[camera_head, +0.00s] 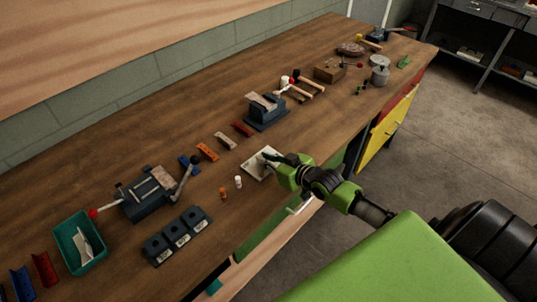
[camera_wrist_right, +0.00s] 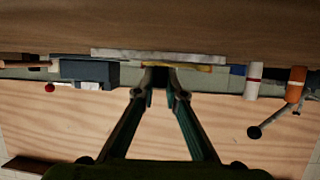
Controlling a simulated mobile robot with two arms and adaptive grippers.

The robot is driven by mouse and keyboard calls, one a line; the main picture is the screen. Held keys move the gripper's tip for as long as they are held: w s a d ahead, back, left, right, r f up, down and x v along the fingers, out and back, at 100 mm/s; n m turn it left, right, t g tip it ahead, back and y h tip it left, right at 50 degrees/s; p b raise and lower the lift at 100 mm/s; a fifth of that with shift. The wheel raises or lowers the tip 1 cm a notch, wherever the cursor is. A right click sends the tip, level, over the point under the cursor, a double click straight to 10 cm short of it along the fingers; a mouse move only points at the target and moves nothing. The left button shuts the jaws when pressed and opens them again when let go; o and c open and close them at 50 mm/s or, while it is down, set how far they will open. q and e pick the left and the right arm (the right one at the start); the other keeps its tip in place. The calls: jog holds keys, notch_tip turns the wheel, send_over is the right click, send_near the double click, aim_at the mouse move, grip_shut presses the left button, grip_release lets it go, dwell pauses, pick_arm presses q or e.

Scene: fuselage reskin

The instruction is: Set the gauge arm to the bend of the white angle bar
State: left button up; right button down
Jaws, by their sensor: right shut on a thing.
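The gauge, a pale flat plate (camera_head: 255,170), lies near the front edge of the bench; it shows edge-on as a light strip in the wrist view (camera_wrist_right: 110,53). My right gripper (camera_head: 267,156) is low over the plate, and its fingers cover part of it. In the wrist view the fingertips (camera_wrist_right: 159,76) are together at a thin yellowish piece (camera_wrist_right: 190,68), which looks like the gauge arm. Its angle cannot be read. The white angle bar (camera_head: 225,141) lies behind the gauge, between a red bar (camera_head: 242,129) and an orange bar (camera_head: 207,151). My left gripper is out of view.
A white bottle (camera_head: 238,182) and an orange one (camera_head: 223,194) stand just left of the gauge. A blue bar (camera_head: 189,164), vises (camera_head: 148,194) (camera_head: 265,111), a dark block holder (camera_head: 177,236) and a teal bin (camera_head: 68,236) occupy the bench.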

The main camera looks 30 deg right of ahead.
jog(key=c, duration=2)
grip_release()
jog(key=shift+c, duration=0.2)
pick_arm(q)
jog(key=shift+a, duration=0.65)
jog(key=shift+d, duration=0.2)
pick_arm(e)
jog(key=v, duration=1.2)
jog(key=shift+r, duration=0.1)
